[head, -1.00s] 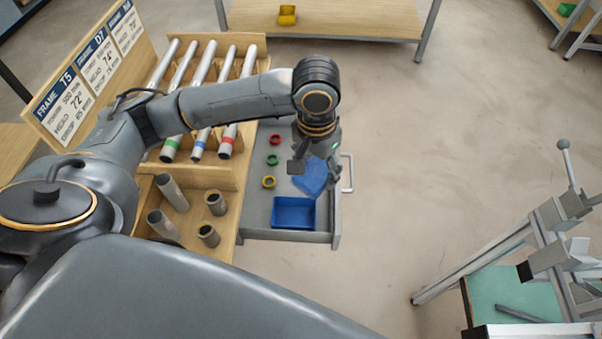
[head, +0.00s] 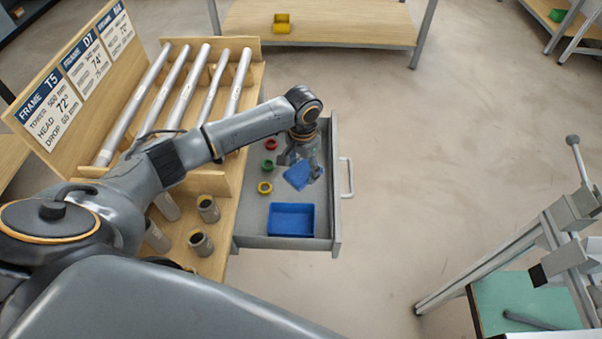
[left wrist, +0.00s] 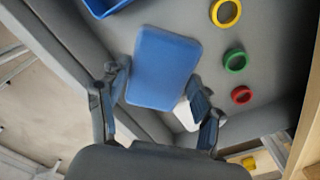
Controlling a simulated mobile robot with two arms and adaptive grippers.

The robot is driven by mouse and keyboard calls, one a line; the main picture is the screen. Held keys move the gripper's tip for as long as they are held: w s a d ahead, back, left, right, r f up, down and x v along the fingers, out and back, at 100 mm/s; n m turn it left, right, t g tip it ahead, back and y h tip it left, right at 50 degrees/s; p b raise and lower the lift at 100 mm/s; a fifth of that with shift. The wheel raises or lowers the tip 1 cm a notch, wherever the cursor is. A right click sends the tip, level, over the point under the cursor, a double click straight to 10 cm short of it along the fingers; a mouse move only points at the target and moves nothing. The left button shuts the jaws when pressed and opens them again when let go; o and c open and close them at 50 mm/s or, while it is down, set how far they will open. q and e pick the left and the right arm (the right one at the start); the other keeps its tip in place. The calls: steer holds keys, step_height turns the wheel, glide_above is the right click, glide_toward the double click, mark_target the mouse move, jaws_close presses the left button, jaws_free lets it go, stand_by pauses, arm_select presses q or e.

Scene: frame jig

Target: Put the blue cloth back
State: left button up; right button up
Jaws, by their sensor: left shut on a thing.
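The blue cloth (head: 298,177) is in my left gripper (head: 299,160), over the open grey drawer (head: 262,228). In the left wrist view the cloth (left wrist: 163,68) appears as a flat blue sheet with its near end between the two fingers of my left gripper (left wrist: 158,108). The gripper is shut on it. Whether the cloth's far end touches the drawer floor is hard to tell. A blue bin (head: 291,220) stands at the drawer's near end, apart from the cloth. My right gripper is not in view.
Red (head: 271,144), green (head: 267,165) and yellow (head: 265,187) rings lie left of the cloth in the drawer. A whitish object (left wrist: 186,114) shows partly below the cloth. A wooden rack with metal tubes (head: 188,85) stands left. Open floor lies right of the drawer handle (head: 347,178).

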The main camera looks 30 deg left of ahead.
mark_target(301, 163)
arm_select(q)
steer(key=f, duration=0.1)
steer(key=w+a+f, duration=0.1)
steer(key=w, duration=0.1)
steer(key=shift+a+f, duration=0.25)
steer(key=shift+f, duration=1.65)
steer(key=shift+f, duration=0.1)
steer(key=o, duration=1.1)
step_height(301, 163, up, 12)
steer(key=shift+r, duration=0.15)
